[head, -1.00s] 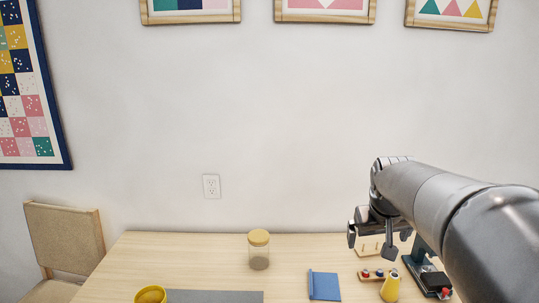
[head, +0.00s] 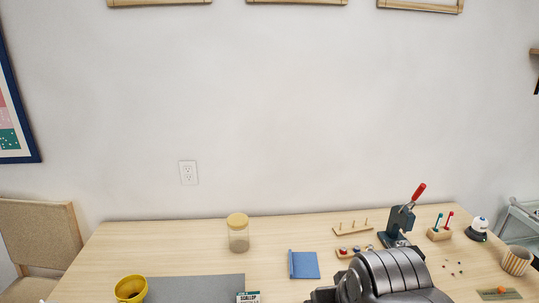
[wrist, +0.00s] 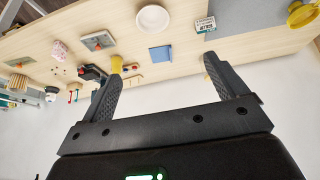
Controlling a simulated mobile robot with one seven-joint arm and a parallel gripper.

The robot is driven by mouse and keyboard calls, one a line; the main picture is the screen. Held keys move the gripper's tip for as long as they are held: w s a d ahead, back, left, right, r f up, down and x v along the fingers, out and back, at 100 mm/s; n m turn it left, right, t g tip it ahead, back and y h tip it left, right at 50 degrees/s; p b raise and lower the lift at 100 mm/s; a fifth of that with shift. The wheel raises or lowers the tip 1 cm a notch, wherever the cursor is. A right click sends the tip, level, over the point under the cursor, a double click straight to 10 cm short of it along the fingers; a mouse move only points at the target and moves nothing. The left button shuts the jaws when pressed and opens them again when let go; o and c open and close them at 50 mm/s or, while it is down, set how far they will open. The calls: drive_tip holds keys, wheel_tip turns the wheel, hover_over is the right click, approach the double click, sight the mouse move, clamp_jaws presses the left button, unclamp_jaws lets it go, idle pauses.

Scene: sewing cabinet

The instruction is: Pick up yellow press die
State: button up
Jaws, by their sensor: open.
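I cannot make out a yellow press die for certain. A small orange-yellow piece (head: 501,290) lies on a grey mat at the right front in the head view. A wooden block (head: 440,234) holding one teal and one red upright piece stands right of the dark press (head: 397,226) with its red handle. My gripper (wrist: 163,66) is open and empty in the wrist view, its two fingers wide apart, above and away from the table. In the head view my arm hides the table's front right of centre, and the fingers are not visible.
On the table are a lidded jar (head: 238,234), blue cloth (head: 304,265), peg rack (head: 354,229), yellow cup (head: 130,289), grey mat (head: 195,288), striped cup (head: 516,261) and several small beads.

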drive_tip(key=c, duration=0.9)
drive_tip(key=w+d+m+g+y, duration=0.1)
drive_tip(key=w+d+m, duration=0.4)
drive_tip(key=w+m, duration=0.5)
drive_tip(key=w+d+m+g+y, duration=0.1)
drive_tip(key=w+d+m, duration=0.5)
drive_tip(key=w+m, duration=0.45)
drive_tip(key=w+d+f+m+h, duration=0.1)
drive_tip(key=w+d+f+m, duration=0.5)
drive_tip(key=w+d+f, duration=0.1)
drive_tip(key=w+d+f+m+h, duration=0.1)
drive_tip(key=w+d+f+m, duration=0.6)
drive_tip(key=w+f, duration=0.2)
drive_tip(key=w+d+f+m+h, duration=0.1)
drive_tip(key=w+d+f+m, duration=0.6)
drive_tip(key=f, duration=0.3)
drive_tip(key=shift+w+d+f+g, duration=0.1)
drive_tip(key=shift+w+d+g, duration=0.1)
drive_tip(key=shift+w, duration=0.15)
drive_tip(key=shift+w+d+g, duration=0.1)
drive_tip(key=shift+w+g, duration=0.1)
drive_tip(key=shift+w, duration=0.15)
drive_tip(key=shift+a+x, duration=0.15)
drive_tip(key=shift+x, duration=1.2)
drive_tip(key=shift+a+x, duration=0.2)
drive_tip(key=shift+x, duration=1.15)
